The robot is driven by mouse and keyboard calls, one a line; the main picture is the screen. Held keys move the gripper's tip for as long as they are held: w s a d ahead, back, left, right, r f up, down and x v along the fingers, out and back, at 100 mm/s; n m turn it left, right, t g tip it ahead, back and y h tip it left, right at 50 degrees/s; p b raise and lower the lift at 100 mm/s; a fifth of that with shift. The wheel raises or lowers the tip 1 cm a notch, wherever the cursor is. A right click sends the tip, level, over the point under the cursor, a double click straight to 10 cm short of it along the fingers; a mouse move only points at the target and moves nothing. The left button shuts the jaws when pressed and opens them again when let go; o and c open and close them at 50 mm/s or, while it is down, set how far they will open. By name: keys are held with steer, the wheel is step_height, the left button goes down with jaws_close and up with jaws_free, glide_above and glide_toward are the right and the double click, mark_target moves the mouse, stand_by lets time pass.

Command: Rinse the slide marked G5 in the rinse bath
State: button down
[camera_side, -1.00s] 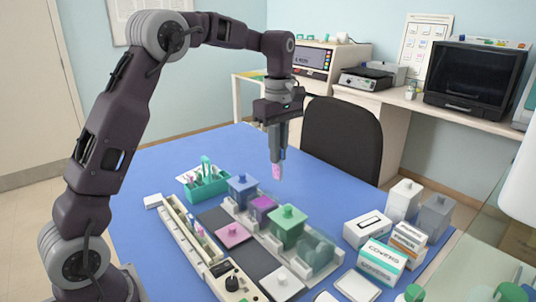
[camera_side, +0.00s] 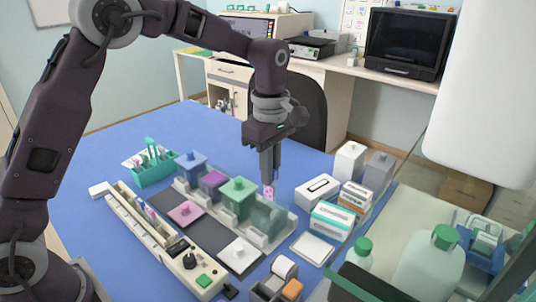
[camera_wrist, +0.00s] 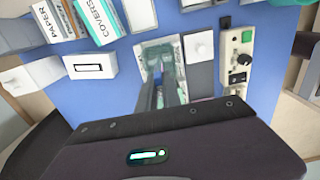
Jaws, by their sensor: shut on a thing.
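My gripper (camera_side: 269,183) points straight down, shut on a slide with a pink end (camera_side: 268,193). The slide's marking is too small to read. The slide is at the clear glass bath (camera_side: 268,222) at the near end of the row of jars; its lower part is hard to make out, so I cannot tell how deep it is. The bath is open on top. In the wrist view my gripper fingers (camera_wrist: 160,92) reach down over the glass bath (camera_wrist: 157,58). A white lid (camera_side: 238,254) lies on the dark mat beside the row.
Blue (camera_side: 191,168), purple (camera_side: 212,183) and green (camera_side: 238,200) jars stand in the row; the purple one is open, with a pink lid (camera_side: 185,213) on the mat. A teal rack (camera_side: 153,172) stands behind. Cartons (camera_side: 332,221) stand close to the right.

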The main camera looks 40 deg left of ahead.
mark_target(270, 200)
steer(key=shift+f, duration=4.35)
steer(key=shift+r, duration=0.15)
step_height(270, 200, up, 9)
steer(key=shift+r, duration=0.2)
